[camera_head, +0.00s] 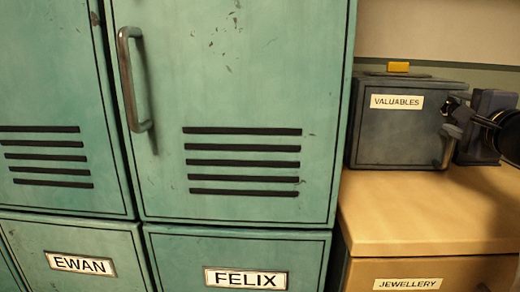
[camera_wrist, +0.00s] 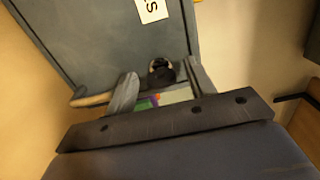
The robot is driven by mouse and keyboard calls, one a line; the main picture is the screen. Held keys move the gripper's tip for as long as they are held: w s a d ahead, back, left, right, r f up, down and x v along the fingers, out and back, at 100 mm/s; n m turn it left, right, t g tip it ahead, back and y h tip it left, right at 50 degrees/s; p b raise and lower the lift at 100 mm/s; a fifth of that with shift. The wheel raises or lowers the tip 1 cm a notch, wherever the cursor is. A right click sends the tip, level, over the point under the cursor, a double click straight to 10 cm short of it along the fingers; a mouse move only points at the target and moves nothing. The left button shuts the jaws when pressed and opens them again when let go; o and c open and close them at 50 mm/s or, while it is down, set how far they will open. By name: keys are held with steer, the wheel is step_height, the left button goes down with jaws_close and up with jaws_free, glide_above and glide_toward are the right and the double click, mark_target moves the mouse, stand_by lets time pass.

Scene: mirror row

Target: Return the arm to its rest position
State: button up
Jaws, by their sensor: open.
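My gripper (camera_head: 456,118) is at the right of the head view, close to the front of a dark grey box labelled VALUABLES (camera_head: 390,128). The same box fills the upper part of the wrist view (camera_wrist: 115,45). In the wrist view my gripper (camera_wrist: 161,73) is open, its two grey fingers pointing at the box front. A dark round knob (camera_wrist: 161,70) on the box shows between the fingertips, with no clear contact. A bar handle (camera_wrist: 95,97) lies beside the left finger. My arm comes in from the right edge of the head view.
The box stands on a tan cabinet (camera_head: 400,215) labelled JEWELLERY. A yellow block (camera_head: 398,67) is on top of the box. Green lockers (camera_head: 240,80), with EWAN and FELIX labels below, stand left of it. Bare cabinet top lies in front of the box.

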steer(key=s+p, duration=0.2)
steer(key=s, duration=0.9)
steer(key=w+b, duration=0.1)
steer(key=w, duration=1)
steer(key=shift+w+r, duration=0.15)
steer(key=shift+r, duration=0.05)
steer(key=m+p, duration=1.6)
steer(key=m, duration=0.2)
steer(key=shift+d, duration=0.2)
steer(key=shift+a+f, duration=0.1)
